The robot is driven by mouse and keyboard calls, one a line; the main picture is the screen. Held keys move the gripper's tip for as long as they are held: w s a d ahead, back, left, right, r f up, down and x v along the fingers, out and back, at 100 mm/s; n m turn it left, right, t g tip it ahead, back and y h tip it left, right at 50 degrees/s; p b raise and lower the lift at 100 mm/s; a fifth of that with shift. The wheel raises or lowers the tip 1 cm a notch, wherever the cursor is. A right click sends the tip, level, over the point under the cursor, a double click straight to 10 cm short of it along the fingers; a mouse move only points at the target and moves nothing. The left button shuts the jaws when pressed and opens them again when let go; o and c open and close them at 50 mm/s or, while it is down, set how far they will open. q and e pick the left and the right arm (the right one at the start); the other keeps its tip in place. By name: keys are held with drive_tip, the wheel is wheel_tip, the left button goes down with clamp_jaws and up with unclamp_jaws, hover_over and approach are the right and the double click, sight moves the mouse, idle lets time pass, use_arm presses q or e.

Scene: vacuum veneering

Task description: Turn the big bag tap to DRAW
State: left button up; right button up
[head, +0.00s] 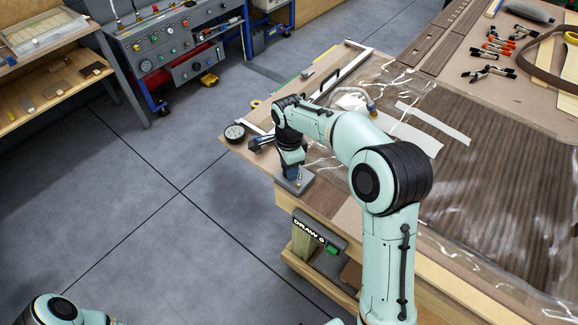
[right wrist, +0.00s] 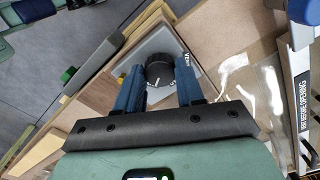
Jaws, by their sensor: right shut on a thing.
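The big bag tap is a black round knob (right wrist: 160,68) on a light grey plate, seen in the right wrist view. The word VENT shows on the plate to the right of the knob; other marks are partly hidden. In the head view the tap's grey plate (head: 305,186) sits at the near left corner of the table. My right gripper (head: 292,172) reaches down over it. In the right wrist view its blue fingers (right wrist: 160,78) are shut on the knob, one on each side. My left gripper is out of view.
A clear bag over dark veneer (head: 500,170) covers the table right of my arm. A black round gauge (head: 235,132) lies near the left corner. Clamps (head: 490,72) lie farther back. A dark DRAW sign (head: 312,232) with a green block hangs below the table edge.

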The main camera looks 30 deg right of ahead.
idle(0.3)
drive_tip(key=o, duration=1)
drive_tip(key=shift+o, duration=0.2)
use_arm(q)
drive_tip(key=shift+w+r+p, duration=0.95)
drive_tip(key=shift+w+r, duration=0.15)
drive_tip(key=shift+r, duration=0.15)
use_arm(e)
wheel_tip(320, 180, up, 13)
drive_tip(key=shift+r, duration=0.2)
